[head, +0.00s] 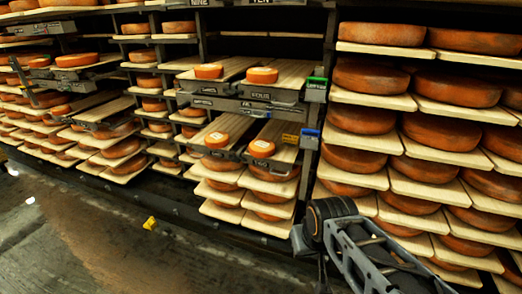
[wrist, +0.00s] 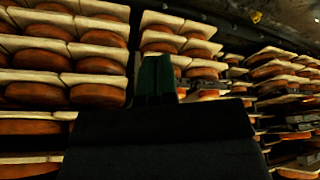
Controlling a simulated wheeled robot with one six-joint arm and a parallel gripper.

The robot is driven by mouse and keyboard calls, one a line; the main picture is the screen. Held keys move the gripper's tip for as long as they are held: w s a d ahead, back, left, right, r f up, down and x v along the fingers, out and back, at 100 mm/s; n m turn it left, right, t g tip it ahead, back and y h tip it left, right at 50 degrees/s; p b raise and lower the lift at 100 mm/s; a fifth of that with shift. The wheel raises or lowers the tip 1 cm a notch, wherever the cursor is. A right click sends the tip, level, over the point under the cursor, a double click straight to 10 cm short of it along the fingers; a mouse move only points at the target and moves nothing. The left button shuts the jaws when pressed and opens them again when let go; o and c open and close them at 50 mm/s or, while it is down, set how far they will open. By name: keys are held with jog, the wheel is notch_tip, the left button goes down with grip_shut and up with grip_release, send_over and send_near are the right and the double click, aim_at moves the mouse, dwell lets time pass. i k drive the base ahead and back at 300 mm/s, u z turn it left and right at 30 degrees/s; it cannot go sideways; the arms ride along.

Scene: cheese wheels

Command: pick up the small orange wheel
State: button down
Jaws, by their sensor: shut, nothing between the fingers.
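Several small orange wheels with pale tops sit on pull-out shelves in the middle of the head view. Two are on the upper shelves, a left one (head: 208,71) and a right one (head: 262,75). Two more are on the lower shelves, a left one (head: 217,140) and a right one (head: 261,148). I cannot tell which one the task names. My gripper (wrist: 155,78) shows in the wrist view as dark green fingers close together, shut and empty. No small wheel is clearly seen near it. My arm reaches in from the lower right of the head view.
A tall rack of large wheels on boards (head: 375,101) fills the right. More loaded racks (head: 150,82) stand at the left. A dark post (head: 330,60) divides them. A yellow object (head: 150,223) is on the floor. The floor (head: 110,255) at lower left is mostly clear.

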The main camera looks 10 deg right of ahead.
aim_at(262, 148)
jog(key=u, duration=0.05)
jog(key=i, duration=0.55)
jog(key=u, duration=0.75)
jog(key=i, duration=1)
jog(key=u, duration=0.7)
